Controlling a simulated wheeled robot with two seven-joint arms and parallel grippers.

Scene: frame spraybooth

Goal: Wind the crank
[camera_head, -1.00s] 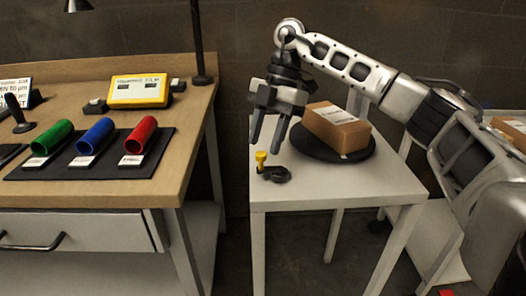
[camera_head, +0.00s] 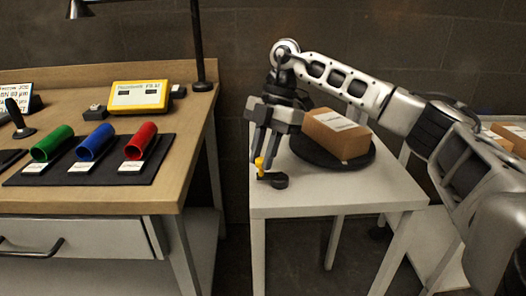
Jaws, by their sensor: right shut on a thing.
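The crank (camera_head: 272,180) is a small dark arm with a hub, on the near left part of the white side table. The fingers partly hide the handle's top. Behind the crank, a black round turntable (camera_head: 312,159) carries a brown cardboard box (camera_head: 336,136). My left gripper is not in view.
The white table (camera_head: 345,190) has free room at its front and right. A wooden bench (camera_head: 110,198) at left holds green, blue and red tubes on a dark mat, a yellow gauge (camera_head: 139,94) and a lamp post (camera_head: 197,45).

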